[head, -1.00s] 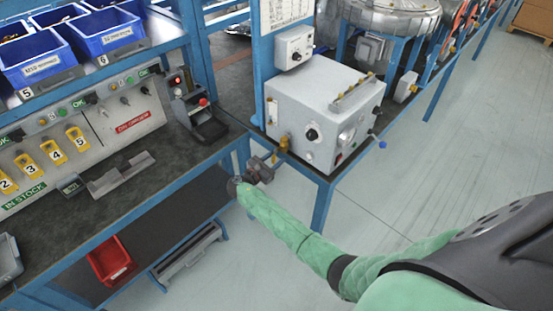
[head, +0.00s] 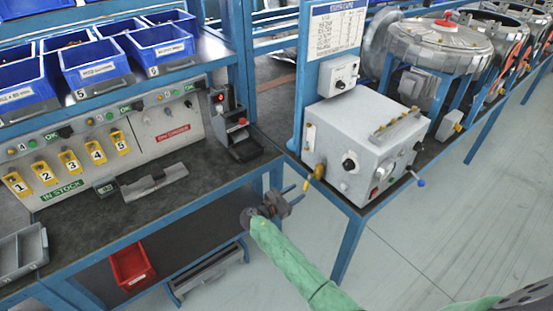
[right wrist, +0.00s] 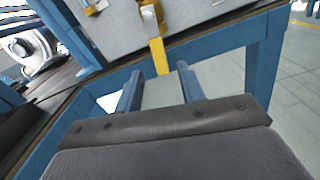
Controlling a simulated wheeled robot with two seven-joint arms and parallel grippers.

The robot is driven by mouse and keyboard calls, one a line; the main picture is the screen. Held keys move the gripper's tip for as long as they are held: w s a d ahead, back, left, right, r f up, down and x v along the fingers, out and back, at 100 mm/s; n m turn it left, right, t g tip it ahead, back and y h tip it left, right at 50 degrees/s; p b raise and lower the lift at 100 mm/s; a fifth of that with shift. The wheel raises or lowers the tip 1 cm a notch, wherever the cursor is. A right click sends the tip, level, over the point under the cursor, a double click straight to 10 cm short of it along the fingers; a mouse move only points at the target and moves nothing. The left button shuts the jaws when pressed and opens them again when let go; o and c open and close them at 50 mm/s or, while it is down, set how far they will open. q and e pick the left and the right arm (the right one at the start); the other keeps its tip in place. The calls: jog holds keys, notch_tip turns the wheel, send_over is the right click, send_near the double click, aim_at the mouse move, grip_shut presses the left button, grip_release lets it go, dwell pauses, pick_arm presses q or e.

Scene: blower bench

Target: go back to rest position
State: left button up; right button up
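My right gripper (head: 293,196) is in front of the bench leg, beside the white box's left front corner. In the right wrist view, its two fingers (right wrist: 159,82) stand apart with nothing between their pads. A yellow handle (head: 315,178) hangs at the front of the white box (head: 365,140). In the right wrist view the handle (right wrist: 158,55) lies just beyond the fingertips, with a gap on each side. My left gripper is in neither view.
The workbench (head: 210,180) with blue bins (head: 98,65) and yellow numbered tags is on the left. A red bin (head: 132,267) sits on the lower shelf. Grey floor (head: 420,240) at the right is clear.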

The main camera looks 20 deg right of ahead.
jog(key=shift+w+m, duration=0.15)
jog(key=shift+m, duration=0.55)
jog(key=w+a+f+m+t+y, duration=0.2)
jog(key=w+a+f+m+y, duration=0.35)
jog(key=f+m+y, duration=0.3)
jog(key=s+a+f+m+y, duration=0.4)
jog(key=s+f+y, duration=0.2)
jog(key=f, duration=0.3)
jog(key=s+f+m+g+y, duration=0.1)
jog(key=s+f, duration=0.6)
jog(key=s, duration=0.8)
jog(key=s+f+m+g+y, duration=0.1)
jog(key=s+f+g, duration=0.2)
jog(key=s+f, duration=0.5)
jog(key=s+f+m+g+y, duration=0.1)
jog(key=s+f, duration=0.7)
jog(key=s, duration=1.5)
jog(key=shift+s+a+f+m+g, duration=0.2)
jog(key=shift+s+m+g, duration=0.2)
jog(key=shift+g, duration=0.3)
